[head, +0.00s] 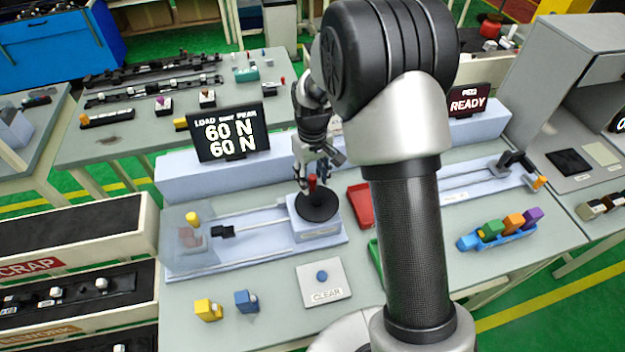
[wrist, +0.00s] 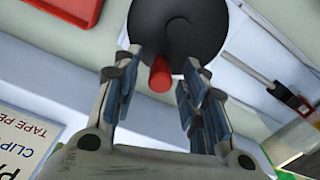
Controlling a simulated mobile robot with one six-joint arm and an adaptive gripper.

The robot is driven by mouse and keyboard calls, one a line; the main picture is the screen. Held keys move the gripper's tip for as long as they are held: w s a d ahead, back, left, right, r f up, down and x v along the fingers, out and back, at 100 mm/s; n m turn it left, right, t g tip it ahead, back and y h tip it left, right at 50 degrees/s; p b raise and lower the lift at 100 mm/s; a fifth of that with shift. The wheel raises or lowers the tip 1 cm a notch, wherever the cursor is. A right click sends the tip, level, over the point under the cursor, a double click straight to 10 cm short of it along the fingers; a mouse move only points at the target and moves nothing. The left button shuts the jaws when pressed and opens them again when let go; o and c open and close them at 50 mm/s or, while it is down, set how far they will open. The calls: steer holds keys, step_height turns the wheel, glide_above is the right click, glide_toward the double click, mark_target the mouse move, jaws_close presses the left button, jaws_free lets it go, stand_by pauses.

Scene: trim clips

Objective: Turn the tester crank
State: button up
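The tester crank is a black disc (head: 318,206) with a red upright knob (head: 312,182), on a light grey block of the tester (head: 318,233). My gripper (head: 311,181) is above the disc, with its fingers pointing down around the knob. In the wrist view the knob (wrist: 160,75) shows between the two fingertips (wrist: 163,70) of my open gripper, with a gap on both sides. The black disc (wrist: 178,25) lies beyond it. The display (head: 231,132) reads "LOAD 60 N, PEAK 60 N".
A CLEAR button pad (head: 325,293), a yellow clip (head: 208,309) and a blue clip (head: 246,300) lie in front of the tester. A red tray (head: 361,205) stands right of the crank. A blue rack (head: 497,236) with coloured clips is farther right.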

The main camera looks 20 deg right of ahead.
steer(key=shift+f, duration=0.45)
jaws_close()
